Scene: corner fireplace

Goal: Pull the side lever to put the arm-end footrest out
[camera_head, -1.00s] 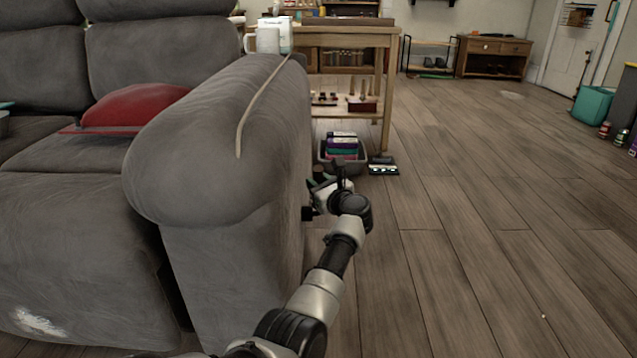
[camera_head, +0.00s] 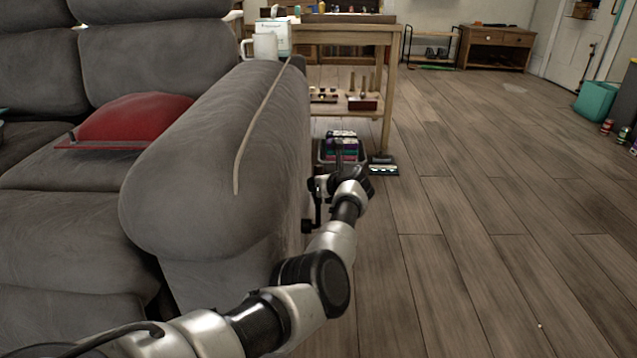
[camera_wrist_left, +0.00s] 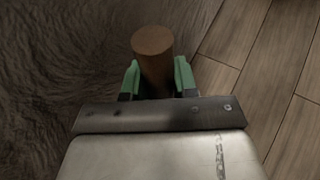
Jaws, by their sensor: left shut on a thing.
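The grey sofa arm (camera_head: 200,170) fills the middle left of the head view. My left gripper (camera_head: 318,190) is low beside its outer side. In the left wrist view, the green fingertips of the gripper (camera_wrist_left: 157,80) are shut around a round brown wooden handle (camera_wrist_left: 153,45), the side lever's grip. A small dark lever mount (camera_head: 307,226) shows against the sofa side in the head view. The arm-end footrest panel (camera_head: 60,240) at the sofa's front looks raised and bulging forward; my arm hides part of the area below. My right gripper is not in view.
A red cushion (camera_head: 135,118) lies on the seat. A filled grey bin (camera_head: 327,158) and a small box (camera_head: 383,169) are on the floor beyond my gripper. The floor at right is open.

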